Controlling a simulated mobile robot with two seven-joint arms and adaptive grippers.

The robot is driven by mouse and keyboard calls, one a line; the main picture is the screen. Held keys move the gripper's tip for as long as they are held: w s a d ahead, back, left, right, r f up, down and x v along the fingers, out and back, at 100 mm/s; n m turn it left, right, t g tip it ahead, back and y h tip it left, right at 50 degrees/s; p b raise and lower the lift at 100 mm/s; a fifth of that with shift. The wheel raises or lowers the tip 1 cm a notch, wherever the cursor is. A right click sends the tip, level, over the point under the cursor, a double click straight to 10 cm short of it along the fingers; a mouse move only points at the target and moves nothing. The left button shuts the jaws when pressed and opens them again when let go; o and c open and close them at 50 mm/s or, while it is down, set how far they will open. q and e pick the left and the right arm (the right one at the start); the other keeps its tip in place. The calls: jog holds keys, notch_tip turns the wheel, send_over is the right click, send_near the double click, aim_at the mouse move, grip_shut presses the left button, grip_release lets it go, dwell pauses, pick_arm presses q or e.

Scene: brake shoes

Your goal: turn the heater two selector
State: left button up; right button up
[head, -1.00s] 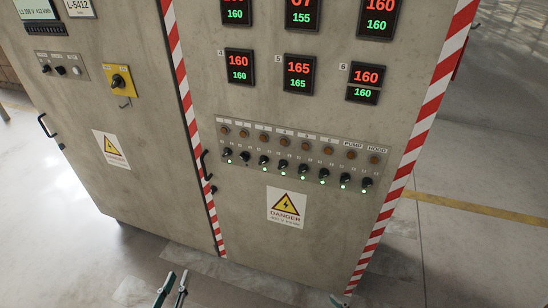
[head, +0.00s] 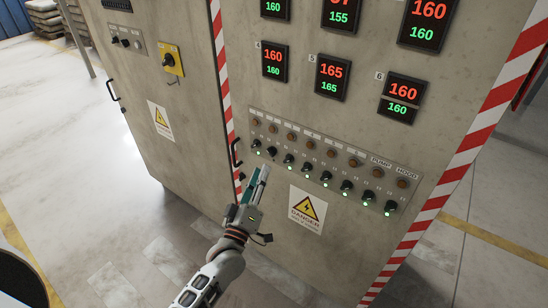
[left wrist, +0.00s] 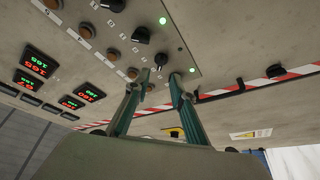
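The heater two selector (head: 272,151) is the second small black knob from the left in the bottom row of the control panel (head: 408,200). No green light shows under it, while the other knobs have lit green lights. My left gripper (head: 260,171) is just below and left of this knob, fingers pointing up at the panel. In the left wrist view its two teal fingers (left wrist: 160,75) are apart with nothing between them. A black knob (left wrist: 161,60) shows just beyond the tips; I cannot tell if they touch it. My right gripper is not in view.
Orange lamps (head: 306,144) sit above the knobs, and temperature displays (head: 332,77) are higher up. A black door handle (head: 236,152) juts out left of the panel, near my left gripper. A danger label (head: 307,209) is below.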

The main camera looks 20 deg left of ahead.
aim_at(269, 153)
pick_arm(q)
jog(key=x, duration=0.6)
jog(key=shift+w, duration=0.25)
grip_shut()
